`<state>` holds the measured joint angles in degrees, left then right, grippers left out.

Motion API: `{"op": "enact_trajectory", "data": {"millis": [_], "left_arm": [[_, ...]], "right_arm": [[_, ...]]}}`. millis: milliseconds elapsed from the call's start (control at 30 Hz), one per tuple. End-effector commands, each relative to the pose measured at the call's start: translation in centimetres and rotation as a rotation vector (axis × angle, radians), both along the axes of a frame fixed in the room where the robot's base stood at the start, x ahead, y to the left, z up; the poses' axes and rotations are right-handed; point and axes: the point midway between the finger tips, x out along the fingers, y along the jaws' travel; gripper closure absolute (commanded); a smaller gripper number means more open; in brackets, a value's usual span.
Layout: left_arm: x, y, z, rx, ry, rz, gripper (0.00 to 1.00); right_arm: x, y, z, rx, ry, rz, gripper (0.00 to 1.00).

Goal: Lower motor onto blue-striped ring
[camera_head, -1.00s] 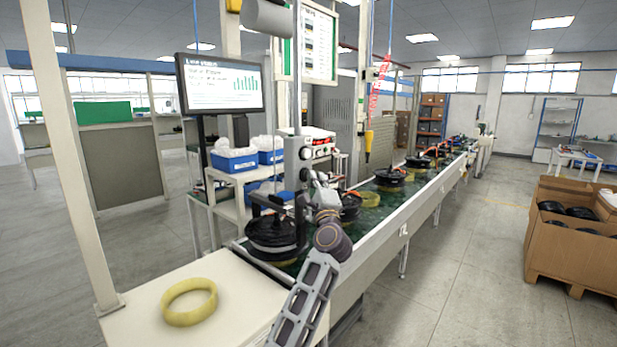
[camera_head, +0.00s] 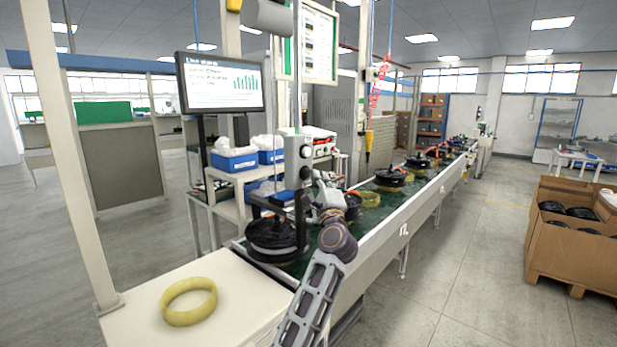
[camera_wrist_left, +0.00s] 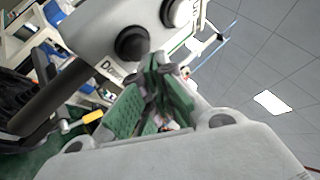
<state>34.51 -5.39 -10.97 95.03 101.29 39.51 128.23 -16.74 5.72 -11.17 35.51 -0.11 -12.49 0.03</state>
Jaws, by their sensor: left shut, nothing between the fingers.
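A black round motor (camera_head: 277,236) sits at the near end of the conveyor, under the grey upright lift unit (camera_head: 297,160). I cannot make out a blue-striped ring; part of the area below the motor is hidden. My left gripper (camera_head: 318,184) is shut and empty, close to the right side of the lift unit. My right gripper is not in view.
A yellow ring (camera_head: 188,301) lies on the pale table (camera_head: 130,325) at front left. More motors (camera_head: 389,177) and yellow rings (camera_head: 367,199) line the conveyor (camera_head: 385,225). Blue bins (camera_head: 234,160) stand behind. A cardboard box (camera_head: 575,240) stands right; the floor between is clear.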

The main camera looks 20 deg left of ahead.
Motion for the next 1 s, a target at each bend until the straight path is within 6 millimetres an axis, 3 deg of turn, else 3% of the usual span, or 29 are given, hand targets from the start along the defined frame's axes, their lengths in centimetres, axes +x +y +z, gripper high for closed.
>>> {"op": "enact_trajectory", "data": {"millis": [600, 1000], "left_arm": [[-0.2, -0.7, 0.0, 0.000, 0.000, -0.001, 1.00], [-1.0, -2.8, -0.1, 0.000, 0.000, -0.002, 1.00]], "right_arm": [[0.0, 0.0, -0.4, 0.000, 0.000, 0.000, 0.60], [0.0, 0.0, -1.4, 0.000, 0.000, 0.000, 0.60]]}}
